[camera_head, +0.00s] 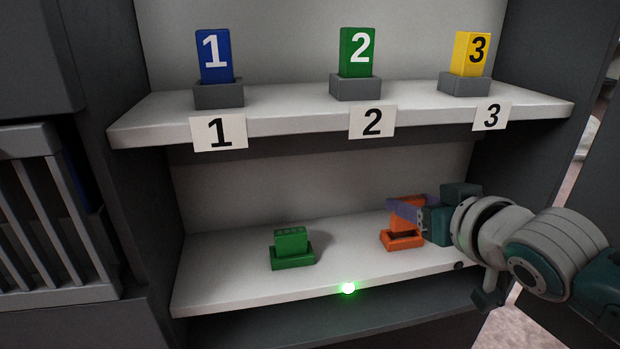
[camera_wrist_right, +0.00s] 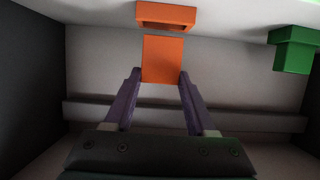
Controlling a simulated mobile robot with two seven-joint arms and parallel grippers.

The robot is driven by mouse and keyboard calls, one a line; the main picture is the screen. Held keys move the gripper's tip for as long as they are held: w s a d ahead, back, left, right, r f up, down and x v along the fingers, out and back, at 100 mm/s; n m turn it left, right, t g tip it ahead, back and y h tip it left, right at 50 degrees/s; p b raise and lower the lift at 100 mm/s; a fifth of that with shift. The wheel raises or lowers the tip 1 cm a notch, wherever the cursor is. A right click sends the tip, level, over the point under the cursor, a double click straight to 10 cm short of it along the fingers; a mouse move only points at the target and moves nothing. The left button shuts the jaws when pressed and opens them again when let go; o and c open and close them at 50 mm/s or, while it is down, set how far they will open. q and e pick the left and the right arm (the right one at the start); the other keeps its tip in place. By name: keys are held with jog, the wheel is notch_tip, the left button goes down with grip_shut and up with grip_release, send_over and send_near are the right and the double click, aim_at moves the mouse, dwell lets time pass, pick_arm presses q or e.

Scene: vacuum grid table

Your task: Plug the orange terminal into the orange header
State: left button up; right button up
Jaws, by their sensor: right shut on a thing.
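The orange header (camera_head: 402,241) is a low, open socket at the right of the lower shelf. The orange terminal (camera_head: 407,219) is an upright block just above it. My right gripper (camera_head: 402,208) comes in from the right with its purple fingers shut on the terminal. In the right wrist view the terminal (camera_wrist_right: 163,56) sits between the fingertips (camera_wrist_right: 161,78), with a narrow gap to the header (camera_wrist_right: 166,15). In the head view the fingers partly hide the terminal, and I cannot tell there whether it touches the header. My left gripper is not in view.
A green terminal (camera_head: 291,240) stands in a green header (camera_head: 292,258) left on the lower shelf. A green light (camera_head: 348,288) glows at the shelf's front edge. Blue (camera_head: 214,56), green (camera_head: 357,52) and yellow (camera_head: 471,54) numbered blocks stand in grey holders on the upper shelf.

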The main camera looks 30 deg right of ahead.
jog(key=shift+p, duration=0.3)
jog(key=shift+f+b, duration=0.95)
jog(key=shift+f, duration=0.5)
jog(key=o, duration=1.4)
jog(key=p+v, duration=0.6)
jog(key=v, duration=0.4)
